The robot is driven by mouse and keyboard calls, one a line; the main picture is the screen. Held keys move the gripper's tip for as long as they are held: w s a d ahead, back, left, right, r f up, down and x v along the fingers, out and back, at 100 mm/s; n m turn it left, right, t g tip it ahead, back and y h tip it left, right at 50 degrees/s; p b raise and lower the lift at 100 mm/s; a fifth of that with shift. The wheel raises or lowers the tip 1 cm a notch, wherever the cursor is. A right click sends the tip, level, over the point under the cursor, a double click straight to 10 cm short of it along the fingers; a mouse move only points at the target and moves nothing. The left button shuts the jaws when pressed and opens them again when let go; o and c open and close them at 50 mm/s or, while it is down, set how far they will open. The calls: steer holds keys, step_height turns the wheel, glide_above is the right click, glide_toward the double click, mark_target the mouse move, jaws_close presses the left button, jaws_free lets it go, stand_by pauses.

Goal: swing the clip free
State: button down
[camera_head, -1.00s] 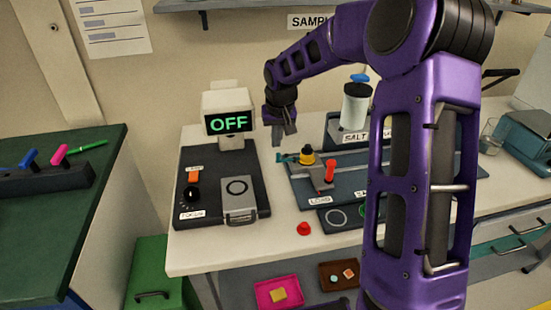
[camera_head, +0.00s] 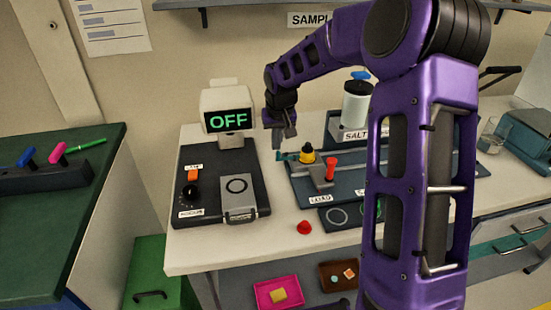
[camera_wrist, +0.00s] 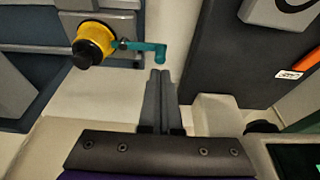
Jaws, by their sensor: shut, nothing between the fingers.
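The clip looks to be the teal lever (camera_wrist: 145,47) that sticks out sideways from a yellow and black knob (camera_wrist: 92,43) in the wrist view. In the head view the teal clip (camera_head: 287,156) lies at the left end of the dark blue rail plate (camera_head: 300,192), beside the knob (camera_head: 306,152). My gripper (camera_wrist: 159,75) is shut and empty, its fingertips just short of the clip's free end in the wrist view. In the head view my gripper (camera_head: 277,145) hangs fingers down, just above and left of the clip. I cannot tell whether they touch.
Left of the rail plate is a black panel (camera_head: 215,160) with a screen (camera_head: 228,121) reading OFF. A red-handled lever (camera_head: 329,170) stands right of the knob. A red cap (camera_head: 304,227) lies on the white bench in front. A bottle (camera_head: 355,107) stands behind.

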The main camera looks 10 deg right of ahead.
steer(key=shift+f+b, duration=0.65)
steer(key=shift+f, duration=0.3)
steer(key=shift+w, duration=0.15)
stand_by(0.3)
steer(key=shift+s+a, duration=0.15)
steer(key=shift+s, duration=0.55)
